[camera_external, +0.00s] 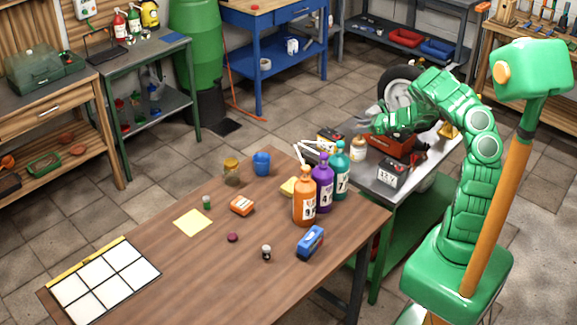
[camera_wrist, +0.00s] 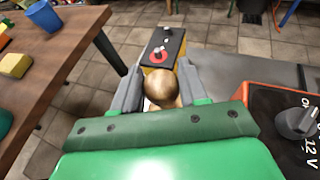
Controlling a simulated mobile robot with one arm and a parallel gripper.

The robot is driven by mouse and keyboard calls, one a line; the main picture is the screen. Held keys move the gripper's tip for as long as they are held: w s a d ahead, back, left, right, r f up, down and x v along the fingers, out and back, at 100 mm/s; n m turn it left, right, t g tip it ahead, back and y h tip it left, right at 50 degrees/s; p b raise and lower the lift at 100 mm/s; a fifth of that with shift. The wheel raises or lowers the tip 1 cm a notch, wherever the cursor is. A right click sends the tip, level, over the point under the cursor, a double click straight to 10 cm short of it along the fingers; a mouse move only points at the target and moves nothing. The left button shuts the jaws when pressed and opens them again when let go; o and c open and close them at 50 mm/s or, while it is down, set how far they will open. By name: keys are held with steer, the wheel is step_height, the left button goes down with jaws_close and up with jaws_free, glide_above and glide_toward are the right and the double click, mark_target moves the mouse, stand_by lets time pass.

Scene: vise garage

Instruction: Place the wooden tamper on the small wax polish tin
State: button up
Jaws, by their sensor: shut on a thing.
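In the wrist view the wooden tamper (camera_wrist: 160,82) shows its round brown knob, between the two grey fingers of my gripper (camera_wrist: 158,88). My gripper is shut on it. In the external view my gripper (camera_external: 368,120) is over the grey metal bench. A pale upright object (camera_external: 358,150) shows just below it; I cannot tell for sure if it is the tamper. Whether the tamper touches the bench is unclear. A small flat dark-red tin (camera_external: 232,237), likely the wax polish tin, lies on the wooden table, well left of my gripper.
Orange, purple and teal bottles (camera_external: 304,208) stand at the wooden table's right end. A blue box (camera_external: 310,241) and a small dark-and-white bottle (camera_external: 266,252) are near the tin. A red charger (camera_external: 390,148) is beside my gripper.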

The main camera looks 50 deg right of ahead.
steer(key=shift+f, duration=0.1)
steer(key=o, duration=1.1)
steer(key=v, duration=1.2)
